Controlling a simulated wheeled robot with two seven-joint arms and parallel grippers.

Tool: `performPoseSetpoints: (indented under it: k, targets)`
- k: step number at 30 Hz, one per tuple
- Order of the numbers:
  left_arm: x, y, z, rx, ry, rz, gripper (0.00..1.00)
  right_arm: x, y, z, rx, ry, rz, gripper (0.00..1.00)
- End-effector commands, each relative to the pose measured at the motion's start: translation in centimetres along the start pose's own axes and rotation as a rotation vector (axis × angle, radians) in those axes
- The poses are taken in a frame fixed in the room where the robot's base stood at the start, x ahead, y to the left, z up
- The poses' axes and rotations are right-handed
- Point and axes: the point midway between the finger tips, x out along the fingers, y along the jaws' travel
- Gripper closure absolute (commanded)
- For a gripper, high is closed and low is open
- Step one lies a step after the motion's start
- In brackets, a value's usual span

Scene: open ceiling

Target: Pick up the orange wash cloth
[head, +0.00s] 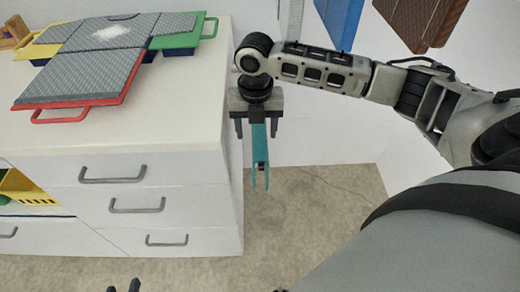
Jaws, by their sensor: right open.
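The white cabinet (185,128) with drawers fills the left. On it lie a red-handled tray (75,85), a green one (180,40) and a yellow one. A yellow basket (30,190) sits at lower left. Blue pieces (338,20) hang at the top. Bare floor (290,225) lies below.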

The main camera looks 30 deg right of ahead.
Motion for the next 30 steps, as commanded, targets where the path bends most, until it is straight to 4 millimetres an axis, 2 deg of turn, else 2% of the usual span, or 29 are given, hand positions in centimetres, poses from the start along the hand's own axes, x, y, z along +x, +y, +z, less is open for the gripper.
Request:
performPoseSetpoints:
  k: [5,12,21,22,27,29,30]
  targets:
    - [0.0,0.0,0.0,-0.001,0.000,0.000,0.64,1.5,-0.3,-0.2,0.000,0.003,-0.002,0.40]
    - [0.1,0.0,0.1,-0.002,0.000,0.000,0.64,4.9,-0.8,-0.4,0.000,0.002,0.000,0.40]
    - [0.1,0.0,0.1,-0.003,0.001,0.001,0.64,5.5,-0.7,-0.4,-0.001,-0.001,0.001,0.40]
    - [0.1,0.0,0.0,-0.003,0.001,0.001,0.64,5.5,-0.7,-0.4,-0.001,-0.001,0.001,0.43]
    - [0.0,0.0,0.0,-0.003,0.002,0.001,0.64,5.5,-0.7,-0.4,-0.001,-0.001,0.001,0.89]
    - [0.0,0.0,0.0,-0.003,0.002,0.001,0.64,5.4,-0.7,-0.4,-0.001,-0.001,0.001,0.89]
    - [0.0,0.0,0.0,-0.003,0.002,0.001,0.64,5.4,-0.7,-0.4,-0.001,-0.001,0.001,0.92]
